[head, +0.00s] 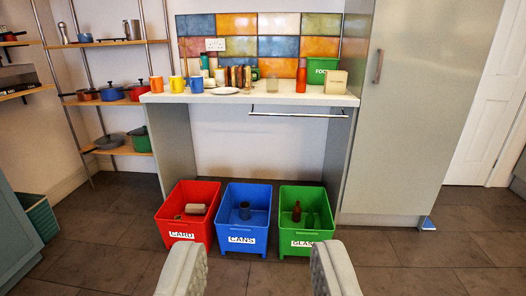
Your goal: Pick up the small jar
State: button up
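A small greenish, glass-like item (255,74) stands at the back of the white counter (200,98), near its middle. It may be the small jar, but it is too small in view to be sure. Several brown and dark upright items (238,76) stand just left of it. My gripper (258,270) shows at the bottom of the head view. Its two grey fingers are wide apart with nothing between them. It is well short of the counter, with the floor and bins beyond it.
A red CARD bin (181,236), blue CANS bin (241,239) and green GLASS bin (297,245) stand on the floor before the counter. A towel rail (297,115) crosses the counter front. A red bottle (301,79) and a beige box (336,82) stand at right.

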aim_at(272, 79)
jog(key=i, duration=1.7)
jog(key=i+u, duration=0.1)
jog(key=i, duration=0.6)
jog(key=i+l+u, duration=0.1)
jog(key=i, duration=0.65)
